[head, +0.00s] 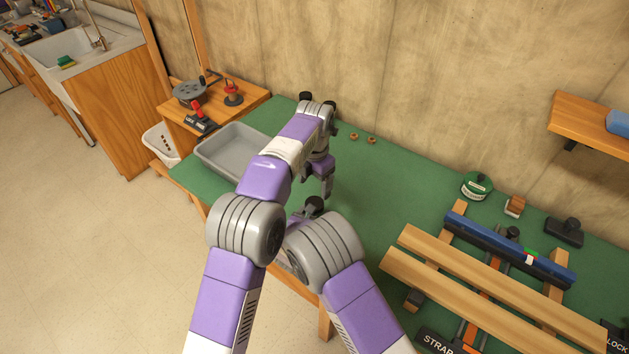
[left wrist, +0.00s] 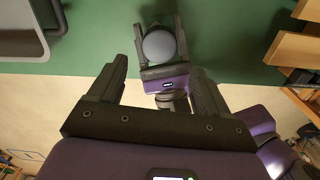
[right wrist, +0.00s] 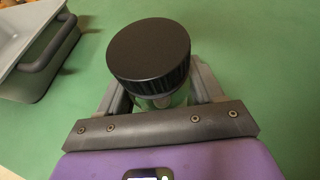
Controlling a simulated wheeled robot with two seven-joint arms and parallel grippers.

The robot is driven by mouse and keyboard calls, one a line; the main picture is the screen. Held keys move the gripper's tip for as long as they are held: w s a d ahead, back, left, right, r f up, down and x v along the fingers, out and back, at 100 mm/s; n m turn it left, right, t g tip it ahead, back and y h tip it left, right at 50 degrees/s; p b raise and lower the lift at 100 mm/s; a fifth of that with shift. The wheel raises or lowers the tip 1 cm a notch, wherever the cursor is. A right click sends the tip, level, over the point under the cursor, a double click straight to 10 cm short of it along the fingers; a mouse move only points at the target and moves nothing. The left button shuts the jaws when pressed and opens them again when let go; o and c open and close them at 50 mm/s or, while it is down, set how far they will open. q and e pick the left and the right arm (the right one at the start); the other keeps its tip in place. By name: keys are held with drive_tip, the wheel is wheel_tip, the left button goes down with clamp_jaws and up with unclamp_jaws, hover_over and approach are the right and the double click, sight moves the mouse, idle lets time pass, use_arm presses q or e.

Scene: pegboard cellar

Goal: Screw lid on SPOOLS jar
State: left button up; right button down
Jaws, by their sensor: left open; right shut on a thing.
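The jar (right wrist: 160,101) is a clear container in the right wrist view; its label is not visible. A black ribbed lid (right wrist: 150,50) sits on its mouth; I cannot tell how tightly. My right gripper (right wrist: 157,92) is shut around the jar below the lid. In the left wrist view the lid's round top (left wrist: 159,46) looks grey, between the right gripper's fingers. My left gripper (head: 326,188) is open and empty, pointing down above the bench. Its fingers (left wrist: 160,68) are apart from the lid. My arms mostly hide the jar in the head view.
A grey tray (head: 205,151) lies left on the green bench (head: 390,200). Two small nuts (head: 362,138) lie near the wall. A green round container (head: 477,185) and a wooden clamp frame with a blue bar (head: 500,245) are at the right. The bench between is mostly clear.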

sight(315, 204)
use_arm(q)
drive_tip(key=shift+r+n, duration=0.1)
drive_tip(key=shift+n, duration=0.6)
drive_tip(key=shift+f, duration=4.05)
drive_tip(key=shift+c, duration=0.4)
drive_tip(key=c, duration=1)
drive_tip(key=m, duration=0.7)
drive_tip(key=o, duration=1.2)
drive_tip(key=shift+s+d, duration=0.1)
drive_tip(key=shift+c, duration=0.2)
